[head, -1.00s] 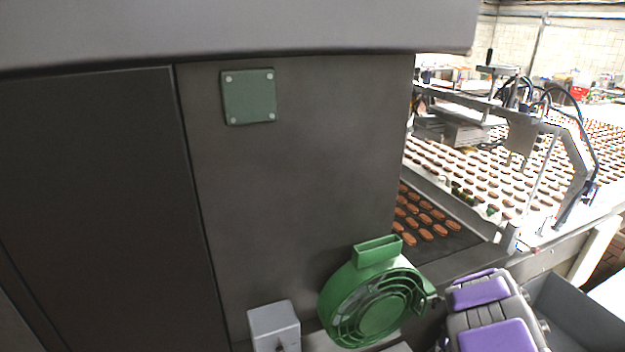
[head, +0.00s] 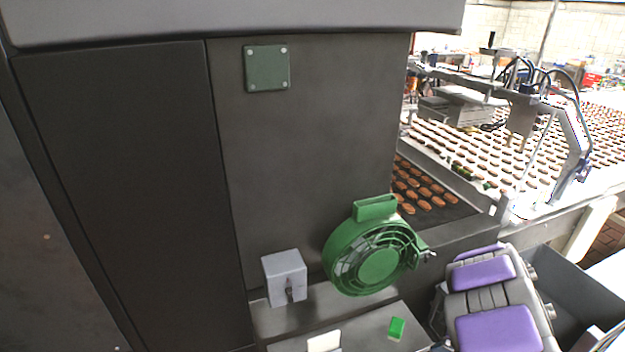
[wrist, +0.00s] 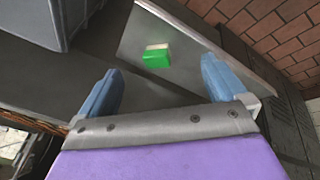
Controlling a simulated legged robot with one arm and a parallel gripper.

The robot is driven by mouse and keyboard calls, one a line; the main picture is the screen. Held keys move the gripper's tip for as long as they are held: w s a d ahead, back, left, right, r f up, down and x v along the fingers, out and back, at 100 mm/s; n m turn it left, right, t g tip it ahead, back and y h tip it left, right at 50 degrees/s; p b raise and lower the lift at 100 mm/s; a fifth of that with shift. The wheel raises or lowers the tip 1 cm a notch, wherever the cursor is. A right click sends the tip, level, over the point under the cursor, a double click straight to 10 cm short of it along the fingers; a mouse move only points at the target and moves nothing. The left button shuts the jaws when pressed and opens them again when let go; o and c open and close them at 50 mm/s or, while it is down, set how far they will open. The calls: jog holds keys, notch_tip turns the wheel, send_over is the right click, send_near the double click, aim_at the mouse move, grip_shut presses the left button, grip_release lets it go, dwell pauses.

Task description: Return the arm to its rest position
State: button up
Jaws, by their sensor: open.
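My arm (head: 485,300), purple and grey, shows folded at the lower right of the head view, beside the machine. My gripper (wrist: 160,66) shows in the wrist view with its two blue fingers wide apart and nothing between them. Beyond the fingers, a small green block (wrist: 156,60) with a pale part at its far side lies on a grey surface, apart from the fingers. My gripper's fingers cannot be made out in the head view.
A dark machine cabinet (head: 320,160) fills the left and middle. A green round fan housing (head: 375,258) and a grey box (head: 285,278) stand at its foot. A green block (head: 396,328) and a white piece (head: 324,342) lie on the ledge. A conveyor with rows of biscuits runs behind right.

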jog(key=w+d+r+m+t+h, duration=0.2)
jog(key=w+d+r+h, duration=0.1)
jog(key=r, duration=0.5)
jog(key=w+d+r+m+t+h, duration=0.1)
jog(key=w+d+r+t+h, duration=0.15)
jog(key=r, duration=0.55)
jog(key=s+d+r+m+g+h, duration=0.1)
jog(key=s+r+m+g+h, duration=0.35)
jog(key=s+r, duration=0.65)
jog(key=s+a+f+m+g+y, duration=0.1)
jog(key=s+a+m+g+y, duration=0.1)
jog(key=s+a, duration=1.2)
jog(key=s+a+f+m+g+y, duration=0.2)
jog(key=s+a+y, duration=0.4)
jog(key=s+a, duration=0.8)
jog(key=shift+s+a+m+g, duration=0.3)
jog(key=shift+s+m+g, duration=0.05)
jog(key=shift+s+g, duration=0.6)
jog(key=shift+f, duration=0.1)
